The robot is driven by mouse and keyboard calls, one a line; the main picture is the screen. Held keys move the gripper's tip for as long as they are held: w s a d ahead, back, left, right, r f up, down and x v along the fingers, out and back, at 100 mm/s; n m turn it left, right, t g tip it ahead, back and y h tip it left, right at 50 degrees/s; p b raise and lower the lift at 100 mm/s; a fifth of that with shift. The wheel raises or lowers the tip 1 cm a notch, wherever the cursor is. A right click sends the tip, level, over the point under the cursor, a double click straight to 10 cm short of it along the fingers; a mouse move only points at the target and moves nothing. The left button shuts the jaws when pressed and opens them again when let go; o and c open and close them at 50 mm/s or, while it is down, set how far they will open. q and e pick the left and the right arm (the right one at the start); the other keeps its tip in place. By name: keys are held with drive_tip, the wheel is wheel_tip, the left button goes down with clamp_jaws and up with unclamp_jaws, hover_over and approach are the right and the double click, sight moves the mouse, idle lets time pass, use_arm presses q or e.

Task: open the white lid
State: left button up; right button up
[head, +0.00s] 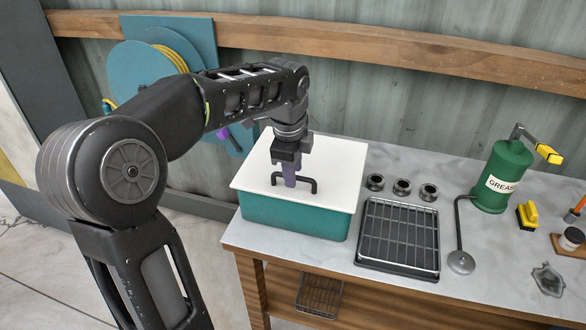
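The white lid (335,165) lies flat on top of a teal box (292,219), which stands at the left end of the workbench. The lid has a black bar handle (315,187) near its front middle. My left gripper (289,180) points down over the lid, with its fingertips at the handle and hiding part of it. The fingers overlap in this view, so I cannot tell whether they are open or shut on the handle. My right gripper is not in view.
A black rack tray (399,238) sits right of the box, with several dark rings (401,187) behind it. A green grease can (504,178) stands farther right. A teal hose reel (140,75) hangs on the wall behind my arm.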

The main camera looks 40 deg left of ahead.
use_arm(q)
drive_tip(key=shift+c, duration=0.5)
clamp_jaws()
idle(1.0)
